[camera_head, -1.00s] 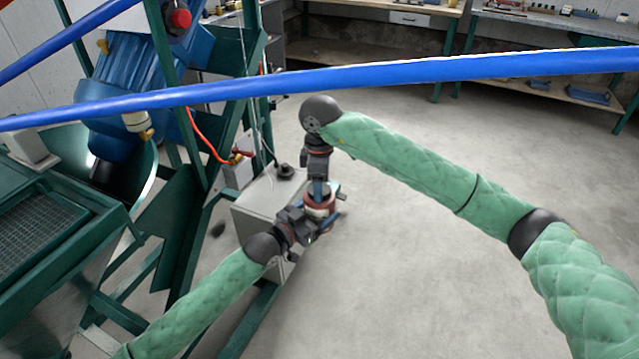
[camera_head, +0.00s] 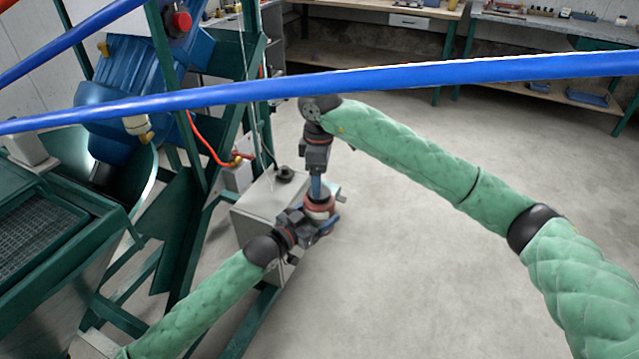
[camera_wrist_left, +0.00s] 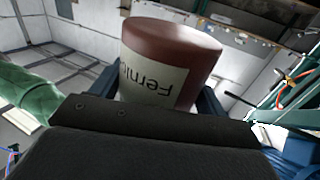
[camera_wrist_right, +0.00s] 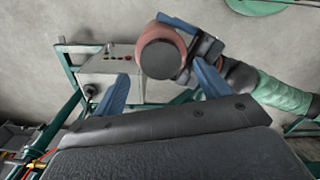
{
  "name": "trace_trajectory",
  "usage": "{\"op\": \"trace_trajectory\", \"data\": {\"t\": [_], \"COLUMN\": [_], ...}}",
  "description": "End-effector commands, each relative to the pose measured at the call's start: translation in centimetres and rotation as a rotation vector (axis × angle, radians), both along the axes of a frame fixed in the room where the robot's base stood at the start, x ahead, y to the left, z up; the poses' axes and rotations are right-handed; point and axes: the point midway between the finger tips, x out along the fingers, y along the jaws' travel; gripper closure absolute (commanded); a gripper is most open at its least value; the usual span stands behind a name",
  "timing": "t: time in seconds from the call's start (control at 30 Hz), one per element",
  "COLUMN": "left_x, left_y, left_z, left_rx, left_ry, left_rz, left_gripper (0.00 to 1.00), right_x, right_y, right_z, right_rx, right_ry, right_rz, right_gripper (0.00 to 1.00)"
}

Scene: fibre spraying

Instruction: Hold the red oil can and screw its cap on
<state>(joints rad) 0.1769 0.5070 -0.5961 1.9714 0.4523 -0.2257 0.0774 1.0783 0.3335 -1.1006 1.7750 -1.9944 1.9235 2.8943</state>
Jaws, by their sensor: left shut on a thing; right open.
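The red oil can (camera_head: 322,206) has a dark red body and a pale label. My left gripper (camera_head: 316,222) is shut on it and holds it in the air. In the left wrist view the can (camera_wrist_left: 172,50) sits between the fingers, its lettered label showing. My right gripper (camera_head: 317,188) is open just above the can, pointing down. In the right wrist view the can (camera_wrist_right: 160,58) shows end-on with a dark round top, beyond and between the spread fingers. I cannot tell whether that dark top is the cap.
A grey box (camera_head: 262,212) with a black knob stands just left of and behind the can. A green frame (camera_head: 185,215) with a blue motor is at the left. A blue bar (camera_head: 400,75) crosses the view. The floor (camera_head: 430,290) at the right is clear.

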Motion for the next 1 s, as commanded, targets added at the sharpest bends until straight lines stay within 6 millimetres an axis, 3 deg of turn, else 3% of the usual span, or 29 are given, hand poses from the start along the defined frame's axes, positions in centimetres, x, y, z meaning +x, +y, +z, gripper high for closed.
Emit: {"op": "trace_trajectory", "data": {"t": [0.1,0.47,0.8,1.0], "left_x": [0.0,0.0,0.0,0.0], "left_y": [0.0,0.0,0.0,0.0], "left_z": [0.1,0.1,0.1,0.0], "left_rx": [-0.001,-0.001,-0.001,-0.001], "left_ry": [-0.001,-0.001,-0.001,-0.001], "left_rz": [0.000,0.000,0.000,0.000], "left_gripper": [0.89,0.89,0.89,0.89], "right_x": [0.0,0.1,1.9,2.0], "right_y": [0.0,0.0,-1.1,-1.5], "right_z": [0.9,1.3,5.4,6.2], "right_rx": [-0.001,0.000,-0.040,-0.071], "right_ry": [0.000,-0.004,-0.080,-0.085], "right_rz": [0.001,0.001,0.000,0.094], "right_gripper": [0.25,0.29,0.29,0.29]}}
